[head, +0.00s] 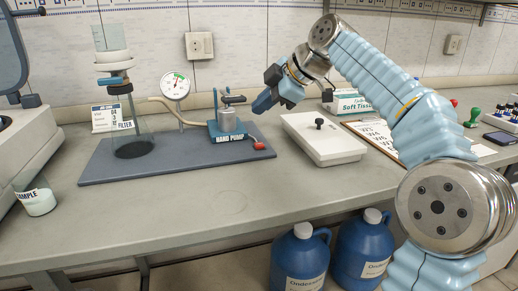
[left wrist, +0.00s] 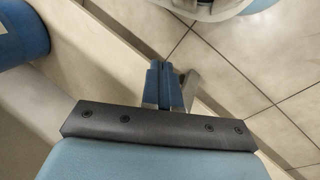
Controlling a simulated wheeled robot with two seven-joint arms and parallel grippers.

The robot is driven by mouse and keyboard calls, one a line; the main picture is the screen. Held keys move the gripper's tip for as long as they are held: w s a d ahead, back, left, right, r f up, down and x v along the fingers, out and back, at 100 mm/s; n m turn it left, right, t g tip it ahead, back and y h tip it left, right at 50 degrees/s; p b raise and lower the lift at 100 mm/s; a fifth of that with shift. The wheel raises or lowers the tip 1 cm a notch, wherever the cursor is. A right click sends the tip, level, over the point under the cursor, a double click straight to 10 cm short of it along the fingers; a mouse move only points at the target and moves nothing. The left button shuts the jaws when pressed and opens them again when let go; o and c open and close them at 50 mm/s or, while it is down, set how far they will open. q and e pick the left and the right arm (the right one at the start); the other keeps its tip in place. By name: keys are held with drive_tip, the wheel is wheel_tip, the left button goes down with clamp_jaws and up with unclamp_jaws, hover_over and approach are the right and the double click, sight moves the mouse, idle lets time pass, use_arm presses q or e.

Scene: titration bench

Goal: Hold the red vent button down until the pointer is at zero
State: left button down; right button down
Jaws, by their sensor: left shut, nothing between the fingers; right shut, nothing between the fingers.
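The hand pump (head: 228,128) is a blue block with a metal cylinder and a black lever on top. Its red vent button (head: 259,145) sticks out at the front right. The round gauge (head: 175,85) stands to the left of the pump; its pointer is too small to read. My right gripper (head: 262,105) is shut and empty, above and just right of the pump, apart from the red button. My left gripper (left wrist: 164,82) is shut and empty in the left wrist view, above a tiled floor; it is out of the head view.
A dark mat (head: 180,162) carries the pump and a filter flask (head: 125,125), with a hose running to the gauge. A white box with a black knob (head: 322,140) stands right of the mat. Bare bench lies in front. Blue jugs (head: 300,258) stand below.

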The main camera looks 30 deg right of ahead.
drive_tip(key=b, duration=0.3)
hover_over(262, 145)
wheel_tip(262, 145, down, 5)
drive_tip(key=shift+r, duration=0.15)
drive_tip(key=shift+f+b, duration=0.7)
drive_tip(key=shift+b, duration=0.1)
idle(0.9)
drive_tip(key=shift+f+b, duration=0.3)
drive_tip(key=shift+f, duration=0.1)
drive_tip(key=shift+f+b, duration=0.45)
drive_tip(key=shift+f, duration=0.05)
idle(0.6)
idle(1.0)
drive_tip(key=shift+r+p, duration=0.9)
drive_tip(key=shift+r, duration=0.05)
